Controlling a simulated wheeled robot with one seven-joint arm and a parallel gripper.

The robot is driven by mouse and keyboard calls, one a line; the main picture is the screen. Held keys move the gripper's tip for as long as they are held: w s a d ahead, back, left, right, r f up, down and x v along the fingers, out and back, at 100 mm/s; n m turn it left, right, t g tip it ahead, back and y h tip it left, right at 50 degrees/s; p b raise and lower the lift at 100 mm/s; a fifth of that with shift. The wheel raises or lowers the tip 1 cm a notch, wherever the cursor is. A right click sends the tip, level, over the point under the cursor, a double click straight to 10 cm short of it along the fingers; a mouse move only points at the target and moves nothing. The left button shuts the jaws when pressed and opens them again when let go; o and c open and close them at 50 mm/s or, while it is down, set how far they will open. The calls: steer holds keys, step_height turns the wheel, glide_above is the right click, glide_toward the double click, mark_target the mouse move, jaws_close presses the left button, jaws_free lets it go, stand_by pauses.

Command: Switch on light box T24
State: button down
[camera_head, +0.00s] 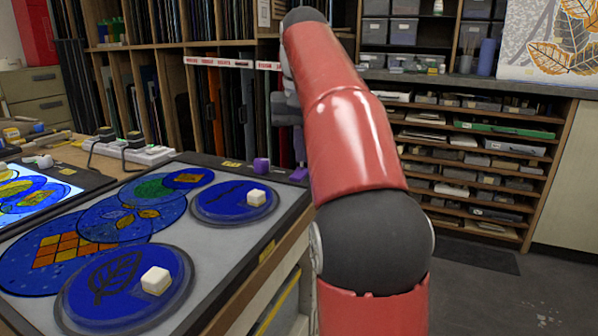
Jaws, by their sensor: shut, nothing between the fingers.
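A large light box (222,239) with a dark frame stands in front of me, its grey panel unlit. Blue painted glass discs lie on it, two of them in clear round dishes, each with a white block on top. My gripper (299,160) is shut, near that corner, largely hidden behind my red arm.
A second panel (68,189) at the left edge glows bright under painted glass. A white power strip (150,155) with dark plugs lies behind the box. Shelves (480,150) line the back wall. Floor at right is clear.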

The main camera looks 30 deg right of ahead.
steer(key=shift+f+b, duration=0.65)
steer(key=shift+f, duration=0.2)
stand_by(0.5)
stand_by(0.3)
